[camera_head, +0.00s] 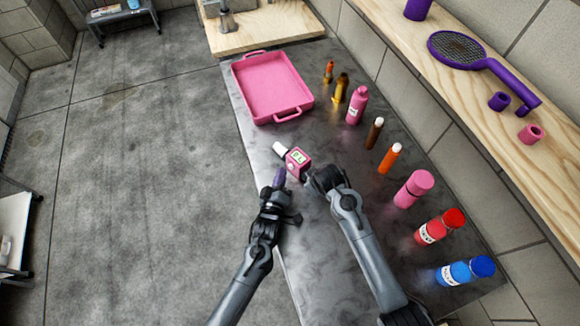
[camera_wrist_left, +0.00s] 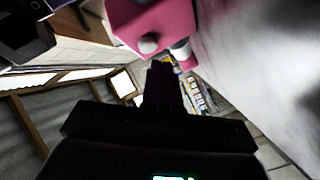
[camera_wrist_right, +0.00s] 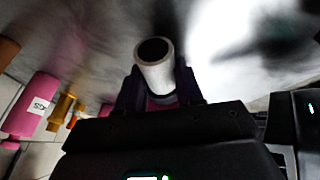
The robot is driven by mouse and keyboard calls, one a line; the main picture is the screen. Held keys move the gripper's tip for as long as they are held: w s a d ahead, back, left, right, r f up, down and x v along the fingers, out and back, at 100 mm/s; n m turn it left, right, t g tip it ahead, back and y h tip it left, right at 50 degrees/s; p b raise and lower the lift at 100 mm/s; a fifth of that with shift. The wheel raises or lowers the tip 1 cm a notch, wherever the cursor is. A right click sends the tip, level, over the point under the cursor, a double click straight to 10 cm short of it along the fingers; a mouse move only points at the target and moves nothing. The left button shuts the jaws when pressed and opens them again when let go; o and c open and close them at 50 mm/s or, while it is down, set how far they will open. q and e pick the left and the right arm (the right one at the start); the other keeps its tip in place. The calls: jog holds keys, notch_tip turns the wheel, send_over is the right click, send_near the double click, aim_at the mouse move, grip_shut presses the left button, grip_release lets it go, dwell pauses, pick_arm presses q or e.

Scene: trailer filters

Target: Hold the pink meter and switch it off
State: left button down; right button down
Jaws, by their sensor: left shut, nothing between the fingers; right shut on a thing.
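The pink meter (camera_head: 297,160) is a small box with a lit, pale green display and a white cylindrical end, over the grey metal table. My right gripper (camera_head: 311,178) is shut on it; in the right wrist view the white end (camera_wrist_right: 155,66) shows between the fingers, with the pink body mostly hidden. My left gripper (camera_head: 279,178) is shut and empty, close to the meter's lower left side. In the left wrist view, the shut fingertips (camera_wrist_left: 163,72) are just below the meter (camera_wrist_left: 165,20) and its round pale button (camera_wrist_left: 148,44). Contact cannot be told.
A pink tray (camera_head: 302,108) stands at the table's far end. Several bottles and tubes, including a pink one (camera_head: 413,189) and a blue one (camera_head: 466,271), line the table's right side. A wooden shelf (camera_head: 480,95) holds a purple racket. Open floor lies left.

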pick_arm(q)
jog(key=shift+w+d, duration=0.1)
jog(key=shift+w+d, duration=0.2)
jog(key=shift+w, duration=0.05)
jog(key=shift+w+d, duration=0.3)
jog(key=shift+d, duration=0.05)
dwell(1.0)
jog(key=shift+a, duration=0.1)
jog(key=shift+s+a, duration=0.55)
jog(key=shift+s, duration=0.1)
dwell(0.4)
jog(key=shift+s+a, duration=1.75)
pick_arm(e)
jog(key=c, duration=0.6)
grip_release()
jog(key=shift+c, duration=0.2)
